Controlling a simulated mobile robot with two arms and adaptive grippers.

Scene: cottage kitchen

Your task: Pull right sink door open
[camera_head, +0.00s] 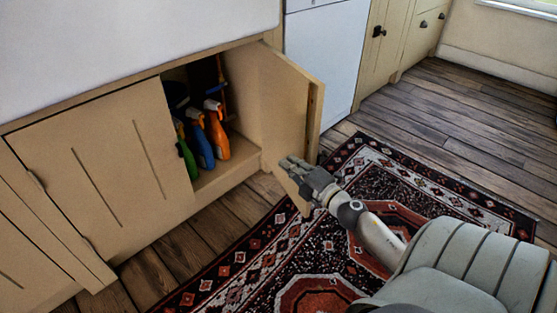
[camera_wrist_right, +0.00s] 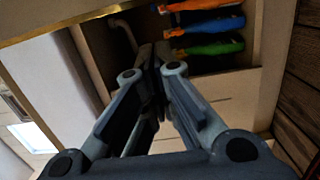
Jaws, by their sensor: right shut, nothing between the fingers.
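The right sink door (camera_head: 283,105) stands swung well out from the cabinet, with its inner face showing in the head view. My right gripper (camera_head: 287,164) is in front of the lower part of that inner face. Its fingers are shut with nothing between them; I cannot tell whether they touch the door. In the right wrist view the closed fingers (camera_wrist_right: 152,62) point toward the open cabinet. My left gripper is not in view.
Orange (camera_head: 217,135), blue (camera_head: 203,145) and green (camera_head: 187,157) spray bottles stand inside the cabinet. The left sink door (camera_head: 95,175) is shut. A patterned rug (camera_head: 235,262) lies on the wooden floor (camera_head: 455,115), which is clear at right. A white appliance (camera_head: 325,60) stands behind the open door.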

